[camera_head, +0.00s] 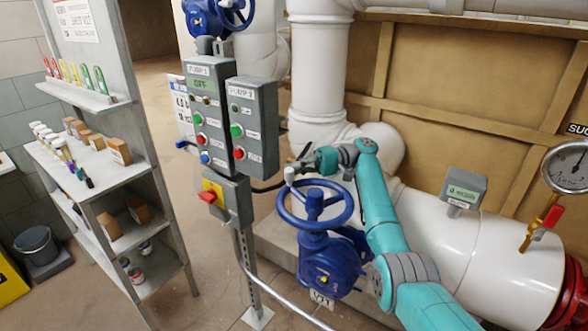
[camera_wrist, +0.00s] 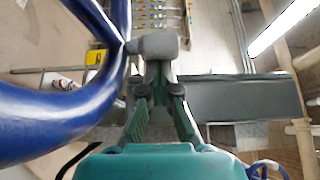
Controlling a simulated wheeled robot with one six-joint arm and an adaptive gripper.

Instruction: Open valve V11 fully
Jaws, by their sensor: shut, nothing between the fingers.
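A blue handwheel valve (camera_head: 318,208) stands on a blue gearbox body in the head view. A tag (camera_head: 321,299) below it seems to read V11. A pale grey crank knob (camera_head: 291,178) stands up from the wheel's far left rim. My gripper (camera_head: 302,163) is at the wheel's far side, close to this knob. In the wrist view the blue rim (camera_wrist: 62,122) fills the left side, and the grey knob (camera_wrist: 156,45) lies just ahead of the fingertips of my gripper (camera_wrist: 160,80). The fingers are shut and empty; whether they touch the knob is unclear.
Grey pump control boxes (camera_head: 213,120) on a post stand left of the valve. A thick white pipe (camera_head: 490,265) with a display (camera_head: 464,188) and gauge (camera_head: 567,167) lies to the right. A shelf rack (camera_head: 100,160) is at left. Another blue valve (camera_head: 215,15) is at the top.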

